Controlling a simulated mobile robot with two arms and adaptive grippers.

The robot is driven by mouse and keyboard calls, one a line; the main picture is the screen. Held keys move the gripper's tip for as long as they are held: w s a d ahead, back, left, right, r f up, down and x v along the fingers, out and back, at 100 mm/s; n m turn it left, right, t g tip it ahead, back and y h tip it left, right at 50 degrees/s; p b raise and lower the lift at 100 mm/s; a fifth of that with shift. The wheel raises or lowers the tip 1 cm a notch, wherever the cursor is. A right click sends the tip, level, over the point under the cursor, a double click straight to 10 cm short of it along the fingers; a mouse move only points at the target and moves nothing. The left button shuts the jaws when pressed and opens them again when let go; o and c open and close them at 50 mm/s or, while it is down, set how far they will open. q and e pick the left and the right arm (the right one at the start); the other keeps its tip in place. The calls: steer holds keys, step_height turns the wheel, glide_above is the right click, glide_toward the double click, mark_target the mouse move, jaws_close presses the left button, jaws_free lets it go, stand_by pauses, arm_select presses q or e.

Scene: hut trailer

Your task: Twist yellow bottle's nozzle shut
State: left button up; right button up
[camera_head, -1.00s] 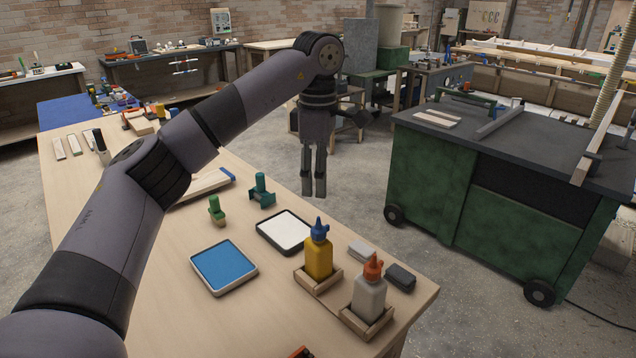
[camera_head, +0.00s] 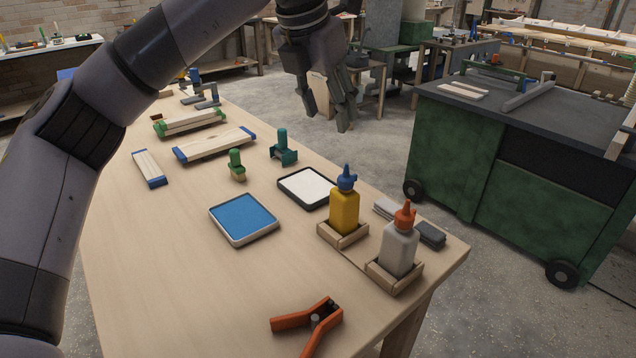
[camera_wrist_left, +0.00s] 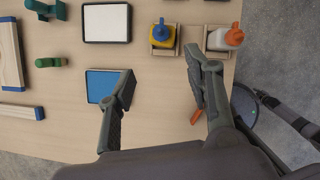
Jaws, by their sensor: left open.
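The yellow bottle (camera_head: 344,212) with its blue nozzle (camera_head: 347,178) stands upright in a small wooden holder (camera_head: 342,238) near the table's right edge. In the left wrist view the yellow bottle (camera_wrist_left: 163,42) shows from above, with the blue nozzle (camera_wrist_left: 161,31) on top. My left gripper (camera_head: 335,118) is open and empty, higher up and beyond the bottle in the head view. In the left wrist view its fingers (camera_wrist_left: 160,82) are spread apart, with the bottle ahead of them and clear of both. My right gripper is not in view.
A white bottle with an orange nozzle (camera_head: 400,248) stands in its own holder close to the yellow one. Nearby are a blue pad tray (camera_head: 243,218), a white pad tray (camera_head: 306,187), dark blocks (camera_head: 431,235) and an orange clamp (camera_head: 308,322). The table's left front is clear.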

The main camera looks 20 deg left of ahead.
mark_target(345, 175)
arm_select(q)
steer(key=p+x, duration=0.1)
steer(key=x, duration=1.6)
steer(key=shift+w+f+p, duration=0.1)
steer(key=shift+f+p, duration=0.05)
steer(key=shift+p, duration=0.25)
